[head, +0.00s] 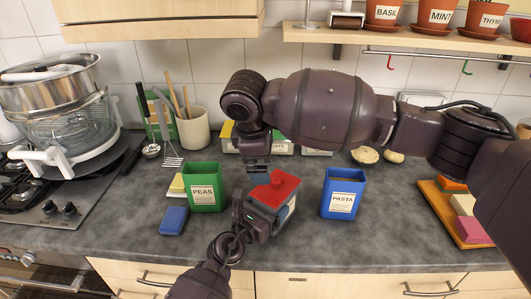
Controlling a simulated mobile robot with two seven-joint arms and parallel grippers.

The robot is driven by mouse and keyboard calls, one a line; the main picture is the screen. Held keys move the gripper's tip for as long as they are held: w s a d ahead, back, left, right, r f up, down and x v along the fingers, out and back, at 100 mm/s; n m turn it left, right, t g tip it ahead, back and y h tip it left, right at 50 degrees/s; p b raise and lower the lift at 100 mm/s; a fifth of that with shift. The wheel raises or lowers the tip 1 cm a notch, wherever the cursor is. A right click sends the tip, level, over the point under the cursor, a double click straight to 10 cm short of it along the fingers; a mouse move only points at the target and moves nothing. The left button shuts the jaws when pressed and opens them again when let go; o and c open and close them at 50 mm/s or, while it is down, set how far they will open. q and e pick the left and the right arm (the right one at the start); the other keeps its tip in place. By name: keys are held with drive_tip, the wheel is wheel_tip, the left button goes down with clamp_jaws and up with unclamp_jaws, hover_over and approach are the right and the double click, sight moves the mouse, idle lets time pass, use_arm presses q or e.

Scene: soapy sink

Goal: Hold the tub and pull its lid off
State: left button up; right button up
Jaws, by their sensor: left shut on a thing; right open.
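The tub (264,216) stands on the grey counter between a green and a blue canister, with a pale label on its right side, too slanted to read.
A green PEAS canister (204,188) stands close on the left, a blue PASTA canister (343,193) on the right. A blue sponge (173,220) lies front left. A wooden board (450,216) with coloured blocks lies right. Counter between PASTA and the board is clear.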

sight(277, 179)
drive_tip(key=w+d+f+n, duration=0.1)
drive_tip(key=f+n, duration=0.2)
drive_tip(key=n, duration=0.1)
drive_tip(key=w+d+f+n, duration=0.1)
drive_tip(key=f+n, duration=0.3)
drive_tip(key=w+d+f+n, duration=0.1)
drive_tip(key=w+f+n, duration=0.1)
drive_tip(key=f+n, duration=0.1)
drive_tip(key=shift+f+n+t+h, duration=0.25)
drive_tip(key=shift+n+t+h, duration=0.15)
drive_tip(key=shift+n, duration=0.1)
idle(0.5)
drive_tip(key=c, duration=0.8)
drive_tip(key=shift+r, duration=0.55)
drive_tip(key=shift+r, duration=0.6)
